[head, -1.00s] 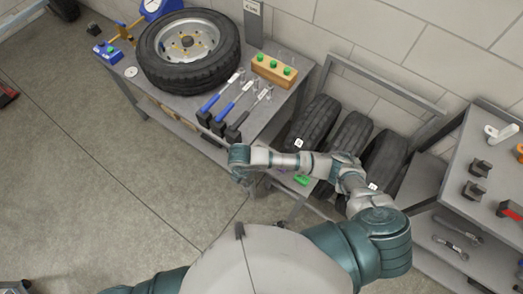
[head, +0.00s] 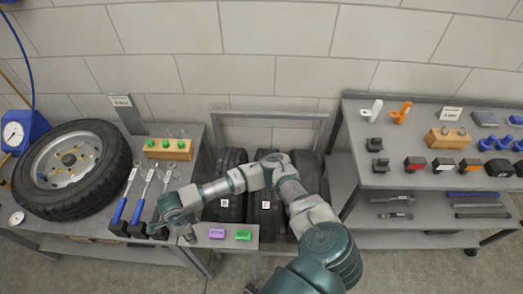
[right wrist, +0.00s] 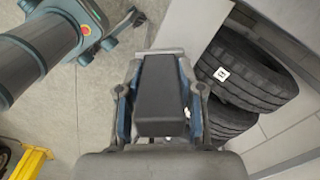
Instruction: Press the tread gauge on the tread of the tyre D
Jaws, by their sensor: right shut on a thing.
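My right gripper (head: 187,236) is in front of the left bench, left of the tyre rack. The right wrist view shows it shut on a black block-like thing (right wrist: 161,95); I cannot tell for sure that this is the tread gauge. Several black tyres stand in the rack: the left one (head: 231,164) and the middle one (head: 267,222) carry small white labels too small to read surely, so I cannot tell which is D. My right arm partly covers them. A labelled tyre (right wrist: 250,80) is right of the gripper in the wrist view, apart from it. My left gripper is out of view.
A wheel (head: 112,175) lies on the left bench beside several blue-handled tools (head: 120,209). A purple block (head: 217,234) and a green block (head: 243,235) lie on a ledge before the rack. Shelves with tools (head: 392,211) stand at right.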

